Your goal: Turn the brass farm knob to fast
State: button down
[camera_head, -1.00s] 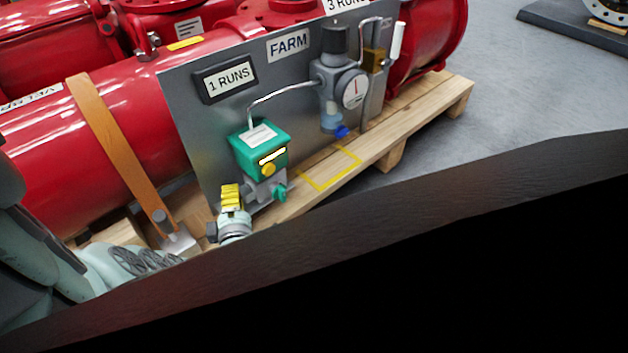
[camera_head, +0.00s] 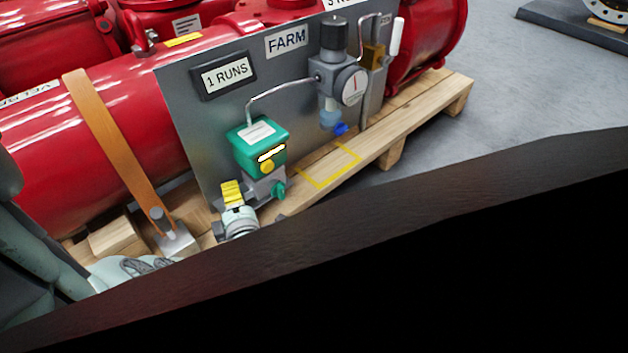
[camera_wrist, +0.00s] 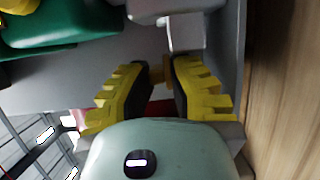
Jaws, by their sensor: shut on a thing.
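My gripper (camera_head: 232,192) has yellow ribbed fingers and is at the lower left of the green unit (camera_head: 258,143), in front of the grey panel (camera_head: 203,124). In the wrist view the fingers (camera_wrist: 160,76) are close together, shut on a small brass-coloured piece (camera_wrist: 158,75) that shows between their tips. I take it for the brass knob. Most of it is hidden by the fingers, so its setting cannot be read. The panel carries a FARM label (camera_head: 287,40). No "fast" mark is legible.
A yellow button (camera_head: 267,167) and a teal handle (camera_head: 279,189) are close to my gripper's right. A regulator with gauge (camera_head: 351,86) and a thin pipe (camera_head: 290,87) are further right. Red cylinders (camera_head: 50,130) lie behind. A wooden pallet (camera_head: 400,125) is below.

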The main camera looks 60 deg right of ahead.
jog(key=shift+w+r+n+t+y, duration=0.1)
jog(key=shift+r+n+t+y, duration=0.4)
jog(key=shift+y, duration=0.1)
jog(key=shift+d+b, duration=0.25)
jog(key=shift+b, duration=0.05)
jog(key=shift+a+n+t+y, duration=0.1)
jog(key=shift+n+t+y, duration=0.2)
jog(key=shift+y, duration=0.1)
dwell(0.9)
jog(key=c, duration=1.1)
grip_release()
jog(key=shift+o, duration=0.6)
jog(key=shift+w+f+b, duration=0.15)
jog(key=shift+f+b, duration=0.05)
jog(key=shift+b, duration=0.1)
